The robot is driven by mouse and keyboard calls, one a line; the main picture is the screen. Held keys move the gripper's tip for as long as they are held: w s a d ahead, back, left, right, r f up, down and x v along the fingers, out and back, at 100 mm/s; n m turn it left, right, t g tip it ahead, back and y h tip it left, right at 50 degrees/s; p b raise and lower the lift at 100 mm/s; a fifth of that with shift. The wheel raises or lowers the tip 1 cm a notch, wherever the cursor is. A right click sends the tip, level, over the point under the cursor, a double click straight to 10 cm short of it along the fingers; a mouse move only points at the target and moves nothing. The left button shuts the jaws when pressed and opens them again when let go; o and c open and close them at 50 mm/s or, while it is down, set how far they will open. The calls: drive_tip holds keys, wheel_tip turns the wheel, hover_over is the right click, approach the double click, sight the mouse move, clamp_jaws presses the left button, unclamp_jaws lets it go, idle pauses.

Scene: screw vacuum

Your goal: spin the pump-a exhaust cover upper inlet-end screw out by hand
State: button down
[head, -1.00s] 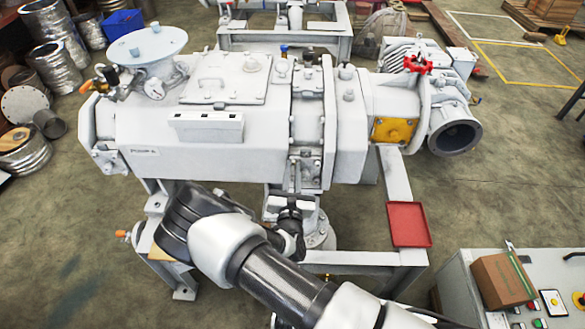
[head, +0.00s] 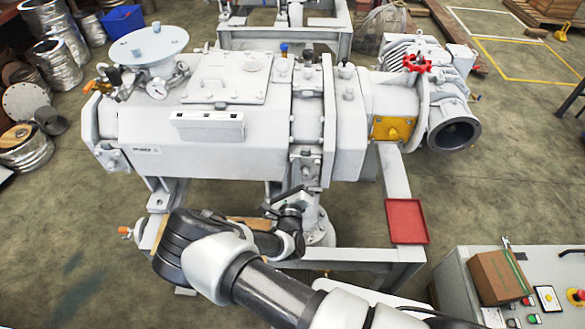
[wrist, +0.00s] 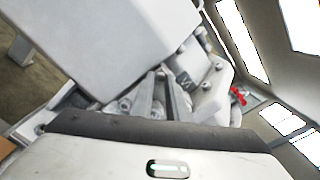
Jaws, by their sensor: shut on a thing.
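Pump-a (head: 200,150) is a large pale grey machine on a steel frame. My gripper (head: 303,192) is under its lower front side, below the end joint of the long body. It also shows in the wrist view (wrist: 160,78), its two grey fingers converging close to the pump's underside. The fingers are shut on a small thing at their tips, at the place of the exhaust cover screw. The screw itself is hidden by the fingers and too small to make out. The cover's outline is not clear in either view.
A red tray (head: 408,222) sits on the frame to the right, and its floor looks empty. A grey control cabinet (head: 465,285) with a cardboard box (head: 500,278) stands at the lower right. The frame's front rail (head: 365,256) runs below my gripper.

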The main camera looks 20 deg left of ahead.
drive_tip(key=n+b, duration=0.2)
drive_tip(key=n, duration=2.5)
drive_tip(key=shift+w+r, duration=0.1)
drive_tip(key=shift+r, duration=0.05)
drive_tip(key=shift+n, duration=0.3)
drive_tip(key=c, duration=1.7)
unclamp_jaws()
drive_tip(key=shift+c, duration=0.2)
